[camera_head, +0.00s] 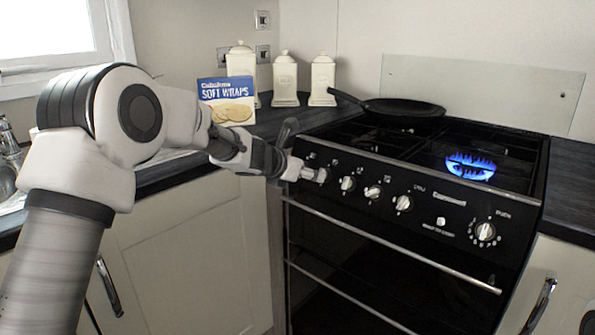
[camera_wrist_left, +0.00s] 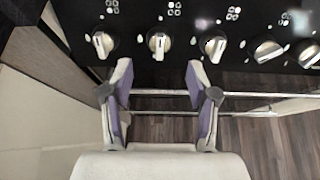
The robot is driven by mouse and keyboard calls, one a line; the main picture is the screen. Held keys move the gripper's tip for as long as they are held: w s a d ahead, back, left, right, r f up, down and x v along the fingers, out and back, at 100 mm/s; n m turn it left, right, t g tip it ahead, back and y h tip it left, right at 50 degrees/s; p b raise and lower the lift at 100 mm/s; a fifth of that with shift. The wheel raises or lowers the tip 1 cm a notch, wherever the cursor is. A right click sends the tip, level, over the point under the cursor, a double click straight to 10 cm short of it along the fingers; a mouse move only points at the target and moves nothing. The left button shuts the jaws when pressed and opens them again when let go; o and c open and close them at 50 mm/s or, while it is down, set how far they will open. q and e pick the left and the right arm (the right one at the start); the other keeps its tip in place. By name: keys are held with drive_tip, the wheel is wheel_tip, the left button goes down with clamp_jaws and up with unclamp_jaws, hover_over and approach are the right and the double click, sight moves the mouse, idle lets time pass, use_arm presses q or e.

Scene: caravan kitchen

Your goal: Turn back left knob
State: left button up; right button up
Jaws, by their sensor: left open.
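The black cooker front carries a row of silver-white control knobs. In the left wrist view, one knob (camera_wrist_left: 158,44) lies straight ahead between the fingertips of my left gripper (camera_wrist_left: 158,72), second from the left. The fingers are apart, empty and just short of it. A knob (camera_wrist_left: 103,43) stands to its left and another (camera_wrist_left: 214,48) to its right. In the head view my left gripper (camera_head: 302,172) is at the left end of the row, beside a knob (camera_head: 321,176), and hides part of the panel. I cannot tell which knob is the back left one.
A blue flame (camera_head: 470,167) burns on the right side of the hob. A black pan (camera_head: 403,108) sits at the back. The oven door handle (camera_head: 390,243) runs below the knobs. A wraps box (camera_head: 227,101) and cream canisters (camera_head: 285,80) stand on the left worktop.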

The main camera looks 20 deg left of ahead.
use_arm(q)
drive_tip(key=v, duration=0.6)
